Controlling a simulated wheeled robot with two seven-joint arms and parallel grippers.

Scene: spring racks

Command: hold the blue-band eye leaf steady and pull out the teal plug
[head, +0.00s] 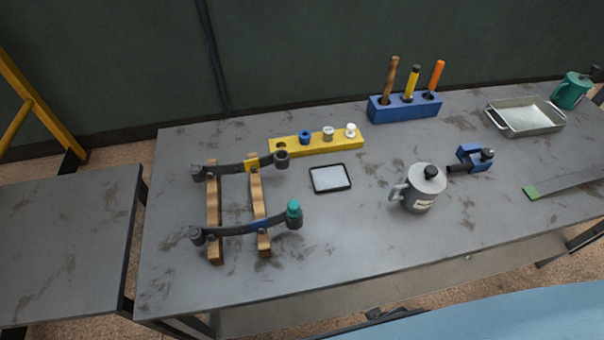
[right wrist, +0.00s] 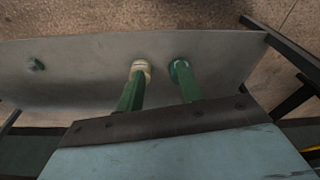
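Two dark curved spring leaves lie across a wooden rack (head: 214,235) on the table. The front leaf is the blue-band eye leaf (head: 225,231); its blue band (head: 259,226) sits over the right wooden rail. The teal plug (head: 294,209) stands in the eye at its right end. The rear leaf (head: 230,168) has a yellow band and an eye without a plug. My right gripper (right wrist: 160,70) shows two green fingers apart in the right wrist view, with nothing seen between them. It is away from the leaf. My left gripper is in neither view.
A yellow block (head: 345,143) with several small plugs stands behind the rack. A blue tool holder (head: 405,107) stands farther back. The table front is clear.

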